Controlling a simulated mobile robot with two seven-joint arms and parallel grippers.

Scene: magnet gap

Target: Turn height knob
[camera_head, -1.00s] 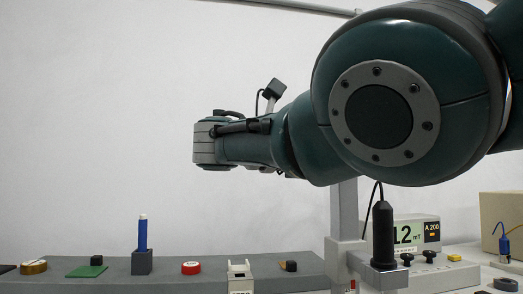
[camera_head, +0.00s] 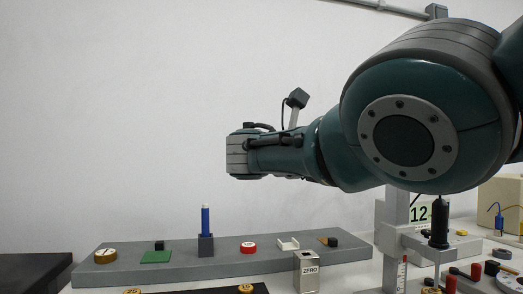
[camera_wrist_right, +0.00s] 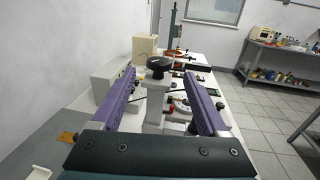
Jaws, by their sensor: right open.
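A round black knob (camera_wrist_right: 159,64) tops the light grey stand column in the right wrist view; I take it for the height knob. My right gripper (camera_wrist_right: 159,74) is open, its two purple fingers reaching toward the knob. In the picture the knob lies between the fingertips, with space on both sides; I cannot tell whether it is at their depth or beyond. The stand column (camera_head: 392,240) also shows in the head view, with a black probe (camera_head: 439,222) beside it. My right arm crosses that view, and its gripper and the knob cannot be made out there. My left gripper is not in view.
A grey shelf (camera_head: 220,266) holds a blue-and-white rod (camera_head: 205,220), a red roll (camera_head: 248,247) and other small items. A ZERO box (camera_head: 307,272) stands in front. A meter (camera_head: 420,213) stands behind the probe. A cream box (camera_wrist_right: 145,46) stands farther back.

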